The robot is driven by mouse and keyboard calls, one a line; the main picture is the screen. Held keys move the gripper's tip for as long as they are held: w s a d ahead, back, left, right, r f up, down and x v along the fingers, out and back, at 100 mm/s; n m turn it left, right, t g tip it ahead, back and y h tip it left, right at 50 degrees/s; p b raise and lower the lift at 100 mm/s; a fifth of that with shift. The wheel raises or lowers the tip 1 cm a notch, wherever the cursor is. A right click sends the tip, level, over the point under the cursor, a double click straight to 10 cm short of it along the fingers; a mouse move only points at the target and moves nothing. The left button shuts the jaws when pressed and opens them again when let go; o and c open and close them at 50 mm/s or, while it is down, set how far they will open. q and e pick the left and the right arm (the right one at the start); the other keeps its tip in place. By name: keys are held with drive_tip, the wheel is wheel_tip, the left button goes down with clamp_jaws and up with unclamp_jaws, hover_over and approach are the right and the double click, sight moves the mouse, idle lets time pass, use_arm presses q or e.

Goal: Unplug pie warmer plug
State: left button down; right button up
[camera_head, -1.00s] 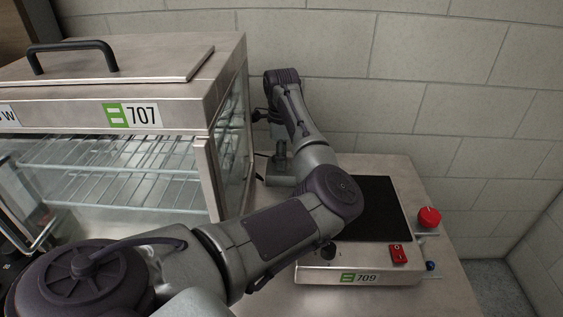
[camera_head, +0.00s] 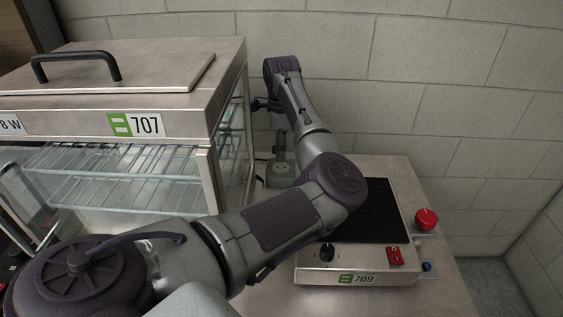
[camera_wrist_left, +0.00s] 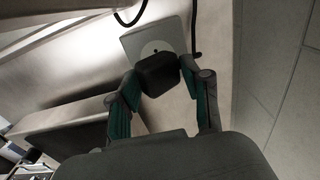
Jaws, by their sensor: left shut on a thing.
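The pie warmer (camera_head: 165,92), a steel and glass cabinet labelled 707, stands at the left in the head view. My left arm reaches past its right side, with the left gripper (camera_head: 260,104) near its back corner, above the counter. In the left wrist view, my left gripper (camera_wrist_left: 158,85) is shut on a black plug (camera_wrist_left: 158,75). Past the plug shows a pale grey socket plate (camera_wrist_left: 140,42) with a dark hole; I cannot tell whether the plug touches it. A grey socket box (camera_head: 281,180) sits on the counter behind my arm. My right gripper is not in view.
A hotplate labelled 709 (camera_head: 378,213), with a dark top and a red switch (camera_head: 395,256), stands right of my arm. A red knob (camera_head: 427,219) is beside it. The block wall (camera_head: 420,60) is close behind. Black cable (camera_wrist_left: 196,35) shows beside the plate.

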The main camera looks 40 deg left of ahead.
use_arm(q)
drive_tip(key=shift+r+p, duration=0.5)
drive_tip(key=shift+r, duration=0.6)
drive_tip(key=shift+w+d+b, duration=0.35)
drive_tip(key=shift+w+d, duration=0.45)
drive_tip(key=shift+w, duration=0.25)
drive_tip(key=w+d, duration=0.5)
drive_tip(key=w, duration=0.2)
drive_tip(key=shift+w+d, duration=0.2)
drive_tip(key=shift+w, duration=0.1)
drive_tip(key=shift+f, duration=0.1)
idle(0.5)
